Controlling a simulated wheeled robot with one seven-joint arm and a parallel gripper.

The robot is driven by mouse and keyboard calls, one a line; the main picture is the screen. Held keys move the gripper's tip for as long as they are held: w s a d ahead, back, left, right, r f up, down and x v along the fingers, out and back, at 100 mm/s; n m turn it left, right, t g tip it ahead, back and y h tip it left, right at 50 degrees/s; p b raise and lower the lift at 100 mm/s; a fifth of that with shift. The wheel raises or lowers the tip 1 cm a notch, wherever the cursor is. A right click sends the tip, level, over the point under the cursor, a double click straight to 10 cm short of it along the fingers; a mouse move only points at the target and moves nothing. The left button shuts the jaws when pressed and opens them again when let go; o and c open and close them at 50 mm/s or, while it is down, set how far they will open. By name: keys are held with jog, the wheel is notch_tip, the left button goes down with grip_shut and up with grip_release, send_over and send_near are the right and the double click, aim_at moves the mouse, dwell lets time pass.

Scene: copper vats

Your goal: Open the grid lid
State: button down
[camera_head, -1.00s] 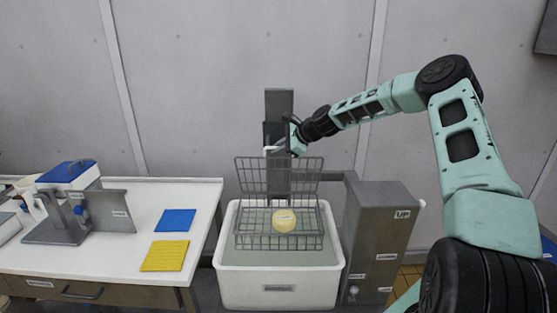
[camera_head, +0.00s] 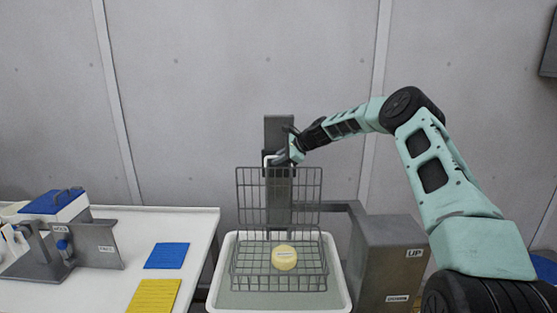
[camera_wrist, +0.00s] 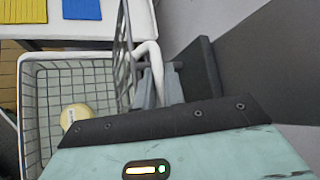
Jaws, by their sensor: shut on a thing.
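The grid lid (camera_head: 303,168) is a grey wire mesh panel. It stands about upright at the back of the wire basket (camera_head: 236,290). In the wrist view the lid (camera_wrist: 121,50) shows edge-on beside my fingers. My gripper (camera_head: 278,158) is at the lid's top edge, shut on its white handle (camera_wrist: 150,50). The fingers (camera_wrist: 152,92) partly hide the handle. A round yellow piece (camera_head: 285,258) with a pale label sits in the basket. It also shows in the wrist view (camera_wrist: 78,113), partly behind my gripper body.
The basket is over a white vat (camera_head: 217,265). A grey post (camera_head: 279,130) stands behind the lid. A white table (camera_head: 110,280) at left bears blue and yellow mats and a metal stand.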

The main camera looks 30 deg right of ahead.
jog(key=c, duration=1.5)
grip_release()
jog(key=shift+s, duration=0.1)
jog(key=b+v, duration=0.6)
jog(key=v, duration=1.1)
jog(key=shift+d+r, duration=0.15)
